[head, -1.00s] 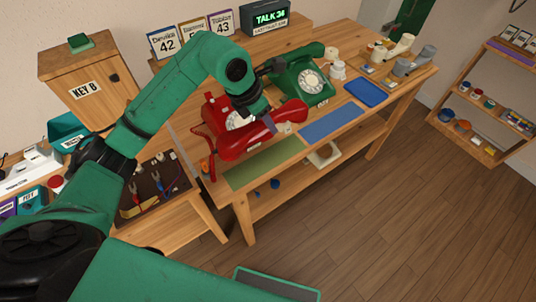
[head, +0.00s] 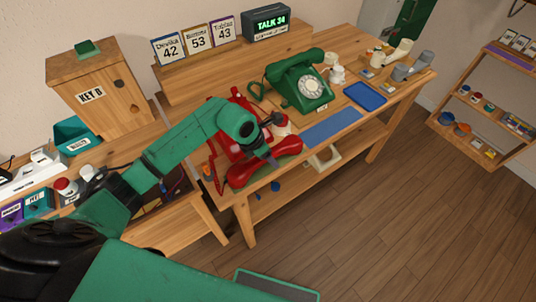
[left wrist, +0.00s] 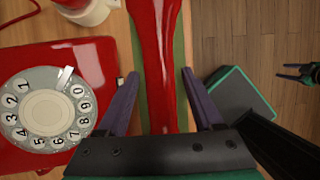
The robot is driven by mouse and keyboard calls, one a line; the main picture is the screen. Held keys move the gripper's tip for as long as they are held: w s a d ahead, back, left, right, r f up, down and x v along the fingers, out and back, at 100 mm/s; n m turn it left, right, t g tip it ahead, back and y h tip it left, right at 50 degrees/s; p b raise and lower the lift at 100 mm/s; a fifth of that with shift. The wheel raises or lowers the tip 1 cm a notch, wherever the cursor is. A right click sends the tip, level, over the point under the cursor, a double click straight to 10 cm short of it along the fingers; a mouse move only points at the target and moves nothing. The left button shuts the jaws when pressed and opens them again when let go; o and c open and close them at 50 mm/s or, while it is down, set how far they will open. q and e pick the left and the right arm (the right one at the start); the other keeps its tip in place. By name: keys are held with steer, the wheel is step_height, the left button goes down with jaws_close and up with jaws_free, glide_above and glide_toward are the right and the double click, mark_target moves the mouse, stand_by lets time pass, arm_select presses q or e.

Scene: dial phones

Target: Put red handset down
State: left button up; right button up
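The red handset (head: 262,169) lies lengthwise over the green mat at the front left of the phone table. In the left wrist view the handset (left wrist: 157,55) runs between my left gripper's fingers (left wrist: 160,85), with strips of green mat (left wrist: 140,60) beside it. The fingers are apart, with a gap on each side. In the head view my left gripper (head: 268,158) is just above the handset, partly hidden by its wrist. The red phone base (left wrist: 60,95), with a white dial, stands behind. My right gripper (left wrist: 290,72) shows small at the right of the wrist view, open over the floor.
The green phone (head: 302,82) stands to the right with its handset on. A blue mat (head: 332,126) and blue tray (head: 365,96) lie farther right. A red-and-cream object (head: 281,124) stands close behind the gripper. The key box (head: 98,92) is at left.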

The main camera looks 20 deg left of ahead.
arm_select(q)
steer(key=shift+r+p, duration=0.3)
steer(key=shift+r, duration=0.05)
steer(key=shift+s+a+r, duration=0.1)
steer(key=shift+a+r, duration=0.05)
steer(key=shift+r, duration=0.2)
steer(key=b+v, duration=0.2)
steer(key=v, duration=0.9)
